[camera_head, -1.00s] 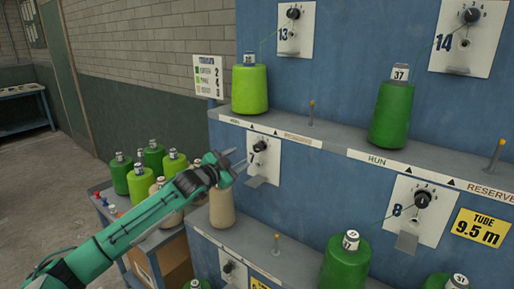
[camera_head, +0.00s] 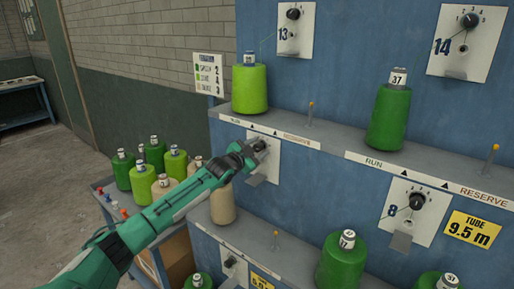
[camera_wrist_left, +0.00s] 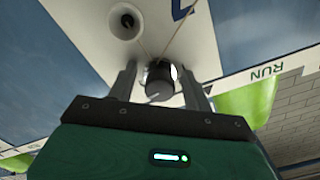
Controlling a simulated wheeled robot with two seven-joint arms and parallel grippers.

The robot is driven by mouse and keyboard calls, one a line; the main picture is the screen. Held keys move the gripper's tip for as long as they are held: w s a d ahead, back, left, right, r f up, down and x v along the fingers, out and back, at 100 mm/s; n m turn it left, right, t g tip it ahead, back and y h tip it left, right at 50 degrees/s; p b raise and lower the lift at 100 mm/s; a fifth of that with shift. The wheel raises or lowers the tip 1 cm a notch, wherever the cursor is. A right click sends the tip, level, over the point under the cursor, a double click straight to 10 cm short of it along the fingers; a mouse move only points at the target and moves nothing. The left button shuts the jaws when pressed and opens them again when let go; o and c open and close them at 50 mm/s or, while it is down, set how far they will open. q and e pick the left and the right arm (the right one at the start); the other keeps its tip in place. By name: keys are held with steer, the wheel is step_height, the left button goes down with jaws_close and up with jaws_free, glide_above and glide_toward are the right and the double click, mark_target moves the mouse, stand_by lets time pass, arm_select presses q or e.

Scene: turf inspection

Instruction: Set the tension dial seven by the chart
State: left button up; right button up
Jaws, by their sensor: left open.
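My left gripper (camera_head: 254,149) is open at the number seven plate (camera_head: 271,168), with its fingertips at the tension dial. In the left wrist view the black dial (camera_wrist_left: 160,76) shows between the two spread fingers (camera_wrist_left: 158,88); I cannot tell whether they touch it. My gripper partly covers the dial and the plate's number in the head view. The chart (camera_head: 208,75) is a white card on the left edge of the blue frame, with green, light green and cream rows and a number beside each. A cream cone (camera_head: 222,205) stands below dial seven.
Dials thirteen (camera_head: 293,14), fourteen (camera_head: 470,20) and eight (camera_head: 417,200) sit on other plates. A light green cone (camera_head: 249,88) and a dark green cone (camera_head: 389,115) stand on the grey ledge, beside upright pegs. A cart (camera_head: 165,240) with several cones stands at left.

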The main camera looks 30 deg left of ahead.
arm_select(q)
steer(key=shift+c, duration=0.2)
steer(key=c, duration=0.9)
steer(key=shift+c, duration=0.2)
steer(key=n, duration=0.8)
steer(key=shift+d+f+n, duration=0.1)
steer(key=shift+d+n, duration=0.05)
steer(key=shift+n, duration=0.15)
steer(key=n, duration=0.3)
steer(key=shift+n, duration=2.2)
